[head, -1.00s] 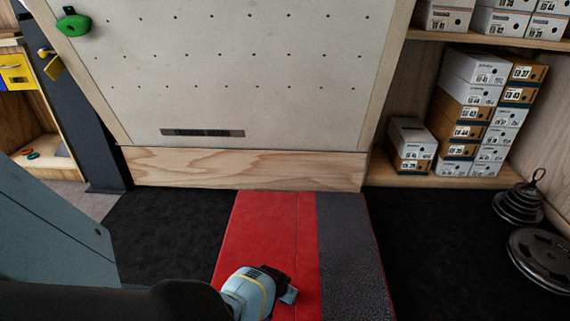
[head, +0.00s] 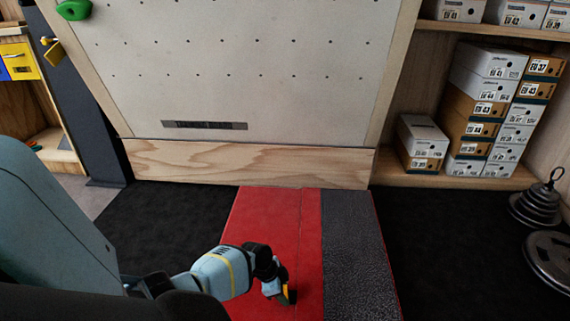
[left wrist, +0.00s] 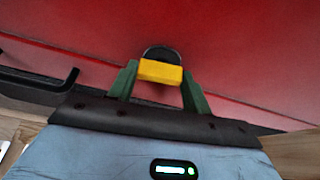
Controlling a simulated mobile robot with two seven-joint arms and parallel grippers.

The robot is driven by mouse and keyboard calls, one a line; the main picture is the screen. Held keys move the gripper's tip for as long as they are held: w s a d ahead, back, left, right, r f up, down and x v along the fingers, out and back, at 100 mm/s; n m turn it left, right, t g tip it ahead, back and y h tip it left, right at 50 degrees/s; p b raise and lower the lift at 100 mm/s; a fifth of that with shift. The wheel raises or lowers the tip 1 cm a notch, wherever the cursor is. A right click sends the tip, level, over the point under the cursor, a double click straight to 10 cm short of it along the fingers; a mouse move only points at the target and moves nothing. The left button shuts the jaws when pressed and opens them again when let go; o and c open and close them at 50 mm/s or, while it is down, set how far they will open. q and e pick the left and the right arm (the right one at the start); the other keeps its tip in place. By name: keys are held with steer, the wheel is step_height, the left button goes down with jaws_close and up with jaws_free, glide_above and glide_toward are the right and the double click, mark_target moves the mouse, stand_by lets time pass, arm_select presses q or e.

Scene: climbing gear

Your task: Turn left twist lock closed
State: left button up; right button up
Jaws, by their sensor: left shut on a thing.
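My left gripper (head: 286,294) is low over the red mat, near the bottom of the head view. In the left wrist view its two green fingers (left wrist: 160,86) are shut on a yellow piece (left wrist: 160,71) with a dark rounded part behind it. The yellow piece shows only as a small sliver in the head view. I cannot tell whether it is a twist lock or which way it is turned. My right gripper is out of view.
The red mat (head: 264,215) with a grey strip (head: 352,240) lies before the climbing panel (head: 230,85). Shoe boxes (head: 490,105) fill the right shelf. Weight plates (head: 550,258) stand on the floor at right. A black bar (left wrist: 40,82) shows in the left wrist view.

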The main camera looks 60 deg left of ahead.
arm_select(q)
steer(key=shift+f+m+b, duration=0.1)
steer(key=shift+m+b, duration=0.55)
steer(key=shift+m, duration=0.05)
steer(key=shift+g+h, duration=0.3)
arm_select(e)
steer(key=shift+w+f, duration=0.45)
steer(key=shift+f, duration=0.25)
arm_select(q)
steer(key=shift+m, duration=0.3)
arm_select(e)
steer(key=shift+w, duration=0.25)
